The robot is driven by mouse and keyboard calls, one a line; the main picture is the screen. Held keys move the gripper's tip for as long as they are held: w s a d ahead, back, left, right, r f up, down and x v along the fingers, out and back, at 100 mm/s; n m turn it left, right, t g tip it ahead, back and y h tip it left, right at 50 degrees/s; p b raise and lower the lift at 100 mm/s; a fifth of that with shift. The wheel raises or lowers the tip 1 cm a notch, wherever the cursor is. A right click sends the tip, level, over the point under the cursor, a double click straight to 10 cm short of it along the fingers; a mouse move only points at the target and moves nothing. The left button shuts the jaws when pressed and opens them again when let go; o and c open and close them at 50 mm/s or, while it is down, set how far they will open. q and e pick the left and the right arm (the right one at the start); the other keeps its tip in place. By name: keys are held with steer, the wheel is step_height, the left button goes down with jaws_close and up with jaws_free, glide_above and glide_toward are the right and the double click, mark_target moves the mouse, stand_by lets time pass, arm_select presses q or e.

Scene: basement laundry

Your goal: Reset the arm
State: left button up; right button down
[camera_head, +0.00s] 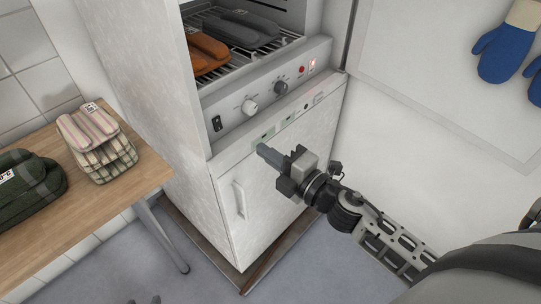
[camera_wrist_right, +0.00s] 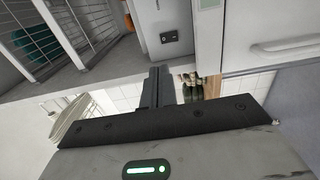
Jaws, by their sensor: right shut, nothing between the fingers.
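My right gripper (camera_head: 268,154) is in front of the white cabinet (camera_head: 262,190), close to the upper part of its lower door. Its fingers are together and nothing is between them. In the right wrist view the shut fingers (camera_wrist_right: 158,86) point toward the cabinet front and hold nothing. I cannot tell in the head view whether the fingertips touch the door. My left gripper is not clearly in view; only a small dark tip shows at the bottom edge of the head view.
The cabinet's open upper compartment holds orange (camera_head: 207,52) and dark grey (camera_head: 243,28) folded items on a wire rack. A control panel (camera_head: 265,92) sits below. A wooden table (camera_head: 95,195) at left carries striped (camera_head: 97,142) and dark green (camera_head: 28,184) folded items. Blue gloves (camera_head: 497,55) hang at right.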

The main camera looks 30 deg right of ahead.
steer(key=shift+s+d, duration=0.1)
steer(key=shift+s, duration=0.15)
stand_by(0.3)
steer(key=s+a+f+m+g+h, duration=0.1)
steer(key=s+a+f+m+g, duration=0.1)
steer(key=s+f+m, duration=0.4)
steer(key=s+a+f+m+g+h, duration=0.2)
steer(key=s+f+m, duration=0.5)
steer(key=m, duration=0.6)
steer(key=shift+s+a+f+m+g, duration=0.3)
steer(key=shift+a+m+g, duration=0.15)
steer(key=shift+g, duration=0.75)
